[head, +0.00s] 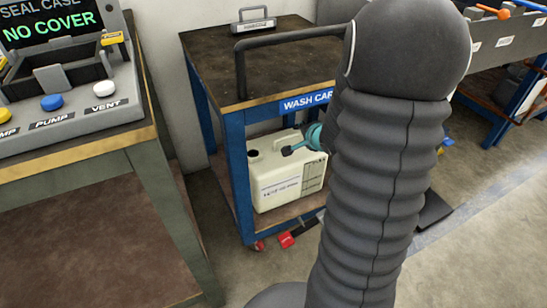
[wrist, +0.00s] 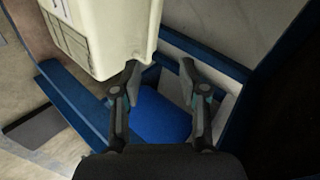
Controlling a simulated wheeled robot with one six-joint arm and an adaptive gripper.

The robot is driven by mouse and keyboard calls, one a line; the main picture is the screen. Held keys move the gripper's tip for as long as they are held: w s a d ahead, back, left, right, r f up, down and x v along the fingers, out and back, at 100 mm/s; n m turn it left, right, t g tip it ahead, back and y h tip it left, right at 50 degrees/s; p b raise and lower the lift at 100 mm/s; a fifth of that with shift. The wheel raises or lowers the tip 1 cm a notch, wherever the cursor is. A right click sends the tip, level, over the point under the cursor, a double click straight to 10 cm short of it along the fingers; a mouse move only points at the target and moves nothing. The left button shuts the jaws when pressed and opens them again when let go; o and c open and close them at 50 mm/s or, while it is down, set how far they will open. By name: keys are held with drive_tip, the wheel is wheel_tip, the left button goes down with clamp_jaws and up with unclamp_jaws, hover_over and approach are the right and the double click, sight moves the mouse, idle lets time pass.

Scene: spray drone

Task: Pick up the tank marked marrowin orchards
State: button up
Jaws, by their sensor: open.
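A cream tank (head: 285,178) with a printed label and a dark opening on top stands upright on the lower shelf of the wash cart. The marking is too small to read. In the wrist view the tank (wrist: 112,35) fills the upper left, beside the left finger. My gripper (wrist: 160,75) is open, with nothing between its fingertips. In the head view my gripper (head: 300,142) shows as a teal and dark part against the tank's upper right; my arm hides the rest. I cannot tell whether the left finger touches the tank.
The blue-framed wash cart (head: 237,165) has posts and a top deck around the tank. A grey handled item (head: 254,22) sits on its top. A bench (head: 95,150) with a button panel stands at left. A red caster (head: 287,240) is at floor level.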

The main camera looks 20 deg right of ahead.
sight(284, 137)
drive_tip(key=shift+m+t+y, duration=0.3)
drive_tip(key=shift+m+y, duration=0.5)
drive_tip(key=x, duration=0.3)
drive_tip(key=f+b+x, duration=0.1)
drive_tip(key=x, duration=0.3)
drive_tip(key=s+x, duration=0.1)
drive_tip(key=x, duration=0.2)
drive_tip(key=shift+w+f+b, duration=0.2)
drive_tip(key=shift+f+b, duration=0.05)
drive_tip(key=shift+b, duration=0.1)
drive_tip(key=x, duration=0.2)
drive_tip(key=b+x, duration=0.1)
drive_tip(key=x, duration=0.1)
drive_tip(key=shift+f, duration=0.45)
drive_tip(key=shift+w+f, duration=0.25)
drive_tip(key=shift+w, duration=0.2)
clamp_jaws()
drive_tip(key=shift+r, duration=0.15)
